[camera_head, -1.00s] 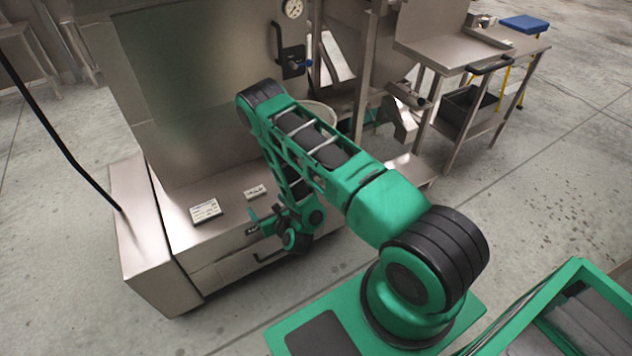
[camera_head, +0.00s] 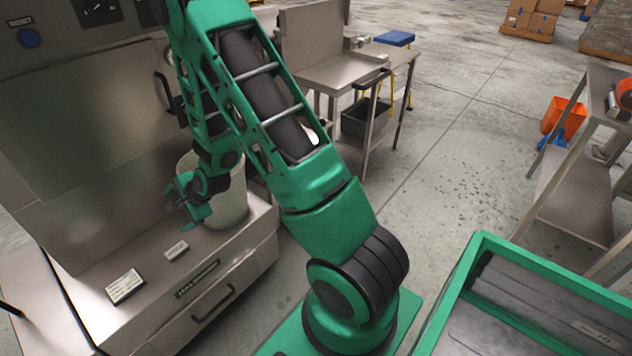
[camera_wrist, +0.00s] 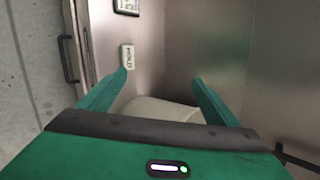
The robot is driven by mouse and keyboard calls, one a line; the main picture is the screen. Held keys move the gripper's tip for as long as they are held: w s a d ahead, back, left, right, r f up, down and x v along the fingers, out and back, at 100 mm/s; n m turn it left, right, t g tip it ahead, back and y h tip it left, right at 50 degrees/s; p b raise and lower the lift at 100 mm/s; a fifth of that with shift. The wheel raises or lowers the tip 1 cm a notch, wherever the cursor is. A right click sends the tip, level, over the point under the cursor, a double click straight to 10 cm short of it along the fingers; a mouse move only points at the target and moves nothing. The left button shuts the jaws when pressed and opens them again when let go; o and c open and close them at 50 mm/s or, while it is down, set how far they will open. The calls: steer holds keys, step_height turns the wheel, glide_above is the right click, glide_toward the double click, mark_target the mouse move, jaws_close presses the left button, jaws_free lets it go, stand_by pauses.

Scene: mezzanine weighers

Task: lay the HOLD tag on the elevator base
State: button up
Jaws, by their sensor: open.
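The HOLD tag (camera_wrist: 127,56) is a small pale block with dark lettering. It lies on the steel ledge, just beyond my left fingertip in the wrist view; it also shows in the head view (camera_head: 176,250). My gripper (camera_head: 188,206) is open and empty above the ledge, beside the pale bucket; its spread fingers also show in the wrist view (camera_wrist: 159,78).
A larger white label plate (camera_head: 125,286) lies left of the tag on the ledge. The pale bucket (camera_head: 232,205) stands at the ledge's right end. A steel cabinet wall (camera_head: 90,140) rises behind. A steel side table (camera_head: 345,72) stands further back, with open concrete floor around it.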

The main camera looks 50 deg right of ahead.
steer(key=s+d+r+n+g+h, duration=0.1)
steer(key=s+d+r+n+g, duration=0.1)
steer(key=s+d+r+n, duration=0.35)
steer(key=s+d+r+n+g+h, duration=0.25)
steer(key=s+d+r, duration=0.35)
steer(key=s+r, duration=0.4)
steer(key=s+d+r+n+g, duration=0.1)
steer(key=s+r, duration=0.1)
steer(key=s, duration=0.6)
steer(key=s+d+r+n+g+y, duration=0.1)
steer(key=s+r+n, duration=0.1)
steer(key=s, duration=0.7)
steer(key=s+d+r+n+g, duration=0.1)
steer(key=s+r, duration=0.3)
steer(key=s, duration=0.5)
steer(key=shift+d+n+g, duration=0.15)
steer(key=shift+n+g, duration=0.15)
steer(key=shift+g, duration=0.25)
steer(key=shift+w, duration=0.1)
